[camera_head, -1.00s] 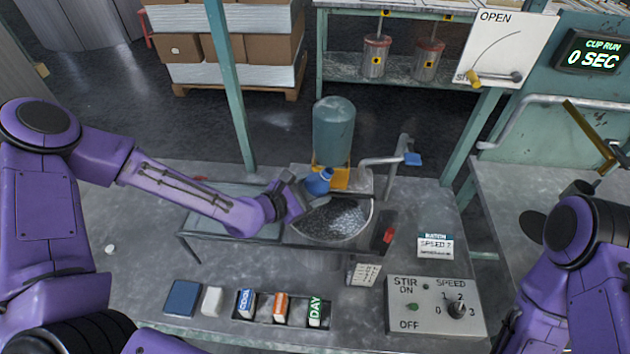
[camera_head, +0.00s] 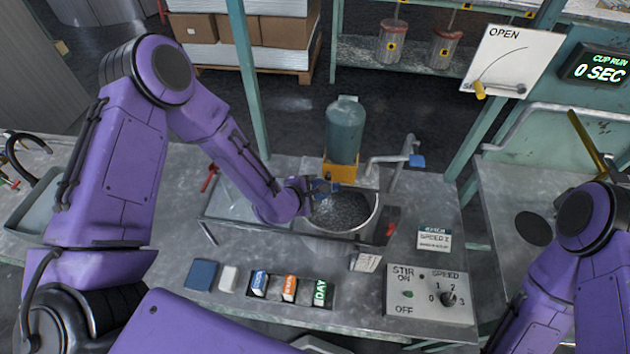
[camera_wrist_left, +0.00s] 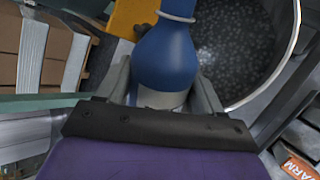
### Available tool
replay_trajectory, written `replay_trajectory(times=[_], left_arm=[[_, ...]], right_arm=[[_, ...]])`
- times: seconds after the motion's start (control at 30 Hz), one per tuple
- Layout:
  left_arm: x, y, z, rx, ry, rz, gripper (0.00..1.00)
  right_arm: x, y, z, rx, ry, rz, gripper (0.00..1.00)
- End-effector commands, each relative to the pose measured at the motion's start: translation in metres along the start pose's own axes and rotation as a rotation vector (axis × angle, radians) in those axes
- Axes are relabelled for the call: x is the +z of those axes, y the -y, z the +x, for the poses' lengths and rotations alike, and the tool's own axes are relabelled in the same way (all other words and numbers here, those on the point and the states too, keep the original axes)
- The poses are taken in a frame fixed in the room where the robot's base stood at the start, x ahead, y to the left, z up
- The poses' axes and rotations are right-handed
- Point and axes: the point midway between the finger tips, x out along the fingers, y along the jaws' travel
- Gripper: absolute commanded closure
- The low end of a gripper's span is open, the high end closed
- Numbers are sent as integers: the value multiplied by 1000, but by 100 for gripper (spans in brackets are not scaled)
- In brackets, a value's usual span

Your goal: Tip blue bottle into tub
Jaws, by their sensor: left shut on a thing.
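The blue bottle (camera_wrist_left: 168,60) fills the upper middle of the left wrist view, its ringed neck pointing to the top edge and its mouth out of frame. My left gripper (camera_head: 324,188) is shut on it, with one finger on each side. In the head view only a little blue shows at the gripper, so I cannot tell the bottle's exact tilt. The tub (camera_head: 379,213) is round and metal-rimmed, with dark speckled contents. The gripper is at its back left edge. The tub (camera_wrist_left: 297,38) also shows right of the bottle in the wrist view.
A grey-green cylinder (camera_head: 344,130) on a yellow mount stands behind the tub, with a blue-ended tap (camera_head: 415,160) to its right. A stir control box (camera_head: 428,293) and several labelled blocks (camera_head: 288,288) are in front. A green post (camera_head: 247,80) rises behind my left arm.

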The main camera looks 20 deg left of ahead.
Motion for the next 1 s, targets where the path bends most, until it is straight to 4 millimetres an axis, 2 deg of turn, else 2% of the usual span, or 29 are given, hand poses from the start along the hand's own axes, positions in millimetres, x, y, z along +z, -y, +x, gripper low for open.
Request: replay_trajectory(times=[0.37, 0.5, 0.7, 1.0], left_arm=[[-11, 16, 17, 2, -360, 370, 69], [-3, 9, 11, 3, -459, 463, 69], [3, 4, 5, 1, -552, 551, 69], [4, 3, 4, -2, -575, 571, 69]], right_arm=[[1, 0, 2, 0, 0, 0, 45], [1, 0, 2, 0, 0, 0, 45], [1, 0, 2, 0, 0, 0, 45], [1, 0, 2, 0, 0, 0, 45]])
